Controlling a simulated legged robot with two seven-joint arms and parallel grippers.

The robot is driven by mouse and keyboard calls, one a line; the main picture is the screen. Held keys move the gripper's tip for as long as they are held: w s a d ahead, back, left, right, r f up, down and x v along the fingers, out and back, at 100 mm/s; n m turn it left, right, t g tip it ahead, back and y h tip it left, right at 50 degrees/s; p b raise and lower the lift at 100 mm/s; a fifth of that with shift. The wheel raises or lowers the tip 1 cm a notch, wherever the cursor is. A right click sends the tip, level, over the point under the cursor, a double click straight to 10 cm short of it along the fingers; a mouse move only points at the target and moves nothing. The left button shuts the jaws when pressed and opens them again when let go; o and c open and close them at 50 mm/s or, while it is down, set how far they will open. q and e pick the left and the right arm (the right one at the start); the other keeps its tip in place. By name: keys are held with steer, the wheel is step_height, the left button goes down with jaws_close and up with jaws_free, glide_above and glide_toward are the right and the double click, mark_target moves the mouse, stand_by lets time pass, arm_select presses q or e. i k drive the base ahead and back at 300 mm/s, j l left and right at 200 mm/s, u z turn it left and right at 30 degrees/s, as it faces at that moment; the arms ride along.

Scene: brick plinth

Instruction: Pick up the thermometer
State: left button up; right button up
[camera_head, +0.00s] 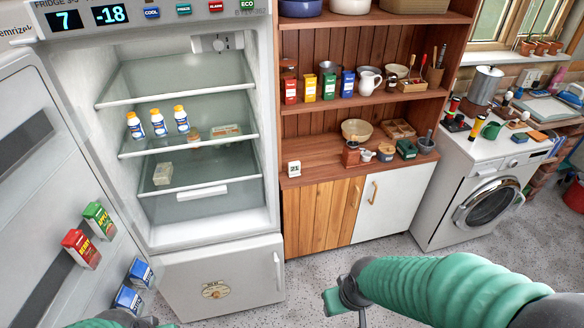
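A small white block with dark figures that look like "21" (294,169) stands at the left front of the wooden cupboard's counter. It may be the thermometer, but I cannot tell for sure. My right gripper (338,298) is low in front of the cupboard, at the end of the green arm, well apart from the block. Its fingers are small and partly hidden, so its opening is unclear. My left gripper (140,322) barely shows at the bottom edge, below the open fridge, mostly cut off.
The fridge door (50,170) stands open at left, with cartons in it. Bottles (158,124) and a pale box (162,174) stand on fridge shelves. Cups, tins and pots crowd the wooden shelves (365,103). A washing machine (485,190) is at right. The speckled floor (300,270) between is clear.

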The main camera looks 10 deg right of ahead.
mark_target(294, 167)
steer(key=i+l+u, duration=0.35)
steer(key=i+l, duration=0.3)
steer(key=i+l+u, duration=0.2)
steer(key=l, duration=0.25)
steer(key=i+l+u, duration=0.15)
steer(key=i+l, duration=0.2)
steer(key=i+l+u, duration=0.2)
steer(key=l, duration=0.4)
